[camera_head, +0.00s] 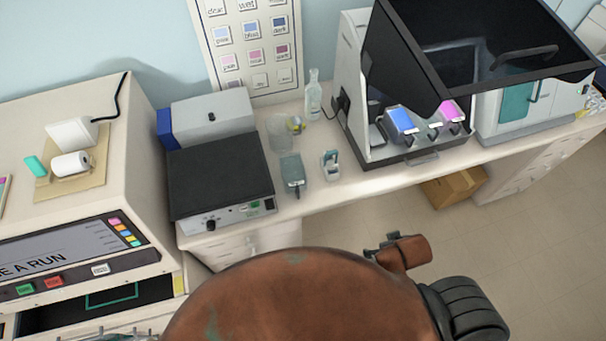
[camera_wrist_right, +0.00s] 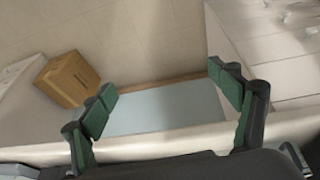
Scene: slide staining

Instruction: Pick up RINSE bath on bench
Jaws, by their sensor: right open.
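A small grey-blue bath with a dark handle (camera_head: 292,172) stands on the bench just right of the black-topped instrument in the head view. A smaller pale container with a blue-grey part (camera_head: 330,164) stands to its right. No label on either is readable, so I cannot tell which is the RINSE bath. My right gripper (camera_wrist_right: 165,96) is open and empty in the right wrist view, its green-padded fingers wide apart over the floor side of the bench. Neither bath shows in that view. My left gripper is not visible.
The black-topped instrument (camera_head: 220,180) is left of the baths. A clear beaker (camera_head: 279,133) and a bottle (camera_head: 313,95) stand behind. The stainer (camera_head: 354,75), holding blue and pink baths, is to the right. A cardboard box (camera_head: 454,187) sits on the floor, also in the wrist view (camera_wrist_right: 68,78).

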